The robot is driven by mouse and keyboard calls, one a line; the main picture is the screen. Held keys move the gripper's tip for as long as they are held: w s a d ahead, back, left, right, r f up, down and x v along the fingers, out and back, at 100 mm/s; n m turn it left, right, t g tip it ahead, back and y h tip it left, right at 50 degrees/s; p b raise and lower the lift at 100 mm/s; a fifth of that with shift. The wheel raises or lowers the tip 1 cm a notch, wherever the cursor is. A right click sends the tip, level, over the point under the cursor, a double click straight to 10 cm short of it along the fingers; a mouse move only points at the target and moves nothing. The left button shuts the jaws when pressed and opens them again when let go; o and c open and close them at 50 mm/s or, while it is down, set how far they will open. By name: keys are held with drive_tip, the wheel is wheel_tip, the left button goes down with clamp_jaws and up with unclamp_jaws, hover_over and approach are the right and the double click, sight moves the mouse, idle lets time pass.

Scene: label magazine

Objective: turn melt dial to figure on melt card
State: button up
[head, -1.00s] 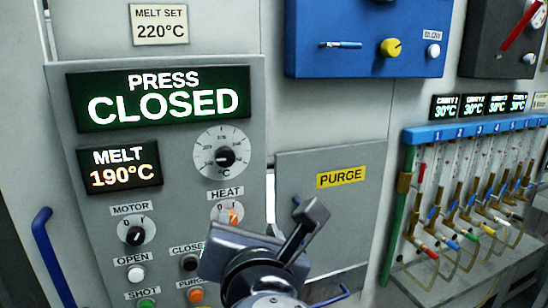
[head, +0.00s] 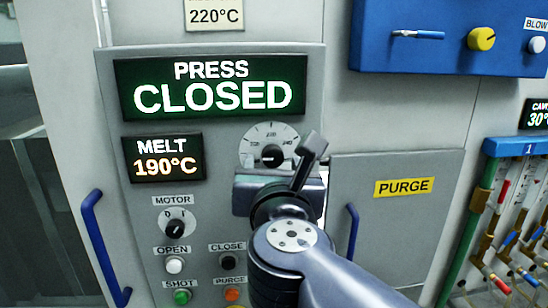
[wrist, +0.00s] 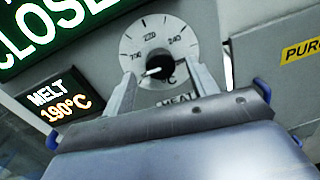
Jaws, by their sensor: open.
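The melt dial is a black knob (head: 272,155) on a pale round scale plate (head: 262,135), right of the melt display (head: 163,157), which reads 190°C. The melt card (head: 214,14) at the top reads 220°C. In the wrist view the knob (wrist: 158,68) has a white pointer aimed left, toward the lower-left part of the scale. My gripper (wrist: 152,92) is open, with one finger on each side of the knob's lower area. I cannot tell whether the fingers touch it. In the head view my gripper hides the lower plate.
The press display (head: 212,86) reads CLOSED. The motor knob (head: 175,228) and several push buttons sit below. A blue handle (head: 103,245) juts out at left. The purge cover (head: 390,210) is at right, with a blue box (head: 440,45) above it.

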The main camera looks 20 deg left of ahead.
drive_tip(key=shift+x, duration=1)
drive_tip(key=shift+c, duration=0.6)
drive_tip(key=c, duration=0.9)
